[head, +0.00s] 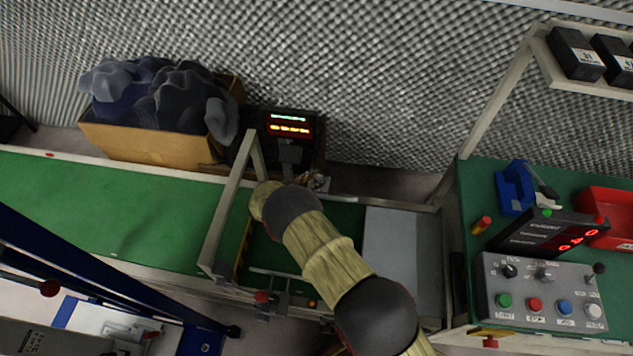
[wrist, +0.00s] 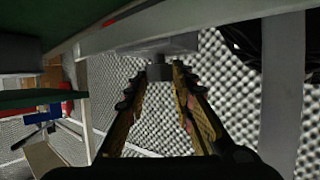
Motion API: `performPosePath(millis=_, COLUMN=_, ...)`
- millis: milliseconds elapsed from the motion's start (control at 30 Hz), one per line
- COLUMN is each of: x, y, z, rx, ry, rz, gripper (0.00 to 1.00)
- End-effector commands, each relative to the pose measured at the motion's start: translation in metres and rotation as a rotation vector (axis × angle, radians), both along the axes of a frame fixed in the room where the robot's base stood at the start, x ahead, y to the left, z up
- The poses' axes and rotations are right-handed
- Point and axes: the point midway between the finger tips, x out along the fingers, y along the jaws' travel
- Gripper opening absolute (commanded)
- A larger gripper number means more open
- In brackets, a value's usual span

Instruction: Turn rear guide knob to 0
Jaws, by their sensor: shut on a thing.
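In the wrist view my gripper (wrist: 160,82) is shut on a small dark block at its fingertips, which I take to be the rear guide knob (wrist: 159,73). The knob sits against the underside of a grey bracket (wrist: 180,43) on a long pale rail. In the head view my arm crosses the conveyor, and my gripper (head: 316,182) shows only in part at the conveyor's far edge, below the display. The knob is hidden there. Its pointer and any scale cannot be read in either view.
A green conveyor (head: 110,205) with a pale frame runs left. A front guide with a red knob (head: 262,297) is near. A control box (head: 545,290) stands on the right table.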

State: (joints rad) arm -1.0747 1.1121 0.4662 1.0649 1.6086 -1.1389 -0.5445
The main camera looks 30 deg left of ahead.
Motion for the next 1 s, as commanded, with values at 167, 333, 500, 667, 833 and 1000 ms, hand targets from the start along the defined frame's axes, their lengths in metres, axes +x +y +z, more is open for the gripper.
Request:
performPosePath(millis=167, x=0.0019, y=0.0032, z=0.0005, rx=0.004, ry=-0.003, rz=-0.095, gripper=0.0)
performPosePath(millis=333, x=0.0024, y=0.003, z=0.0014, rx=0.002, ry=-0.003, rz=-0.152, gripper=0.0)
performPosePath(millis=500, x=0.0028, y=0.0031, z=0.0016, rx=0.003, ry=-0.003, rz=-0.177, gripper=0.0)
performPosePath(millis=667, x=0.0031, y=0.0028, z=0.0023, rx=0.003, ry=-0.003, rz=-0.184, gripper=0.0)
performPosePath(millis=833, x=0.0034, y=0.0027, z=0.0026, rx=0.002, ry=-0.004, rz=-0.183, gripper=0.0)
performPosePath(millis=1000, x=0.0034, y=0.0025, z=0.0025, rx=0.002, ry=-0.004, rz=-0.183, gripper=0.3)
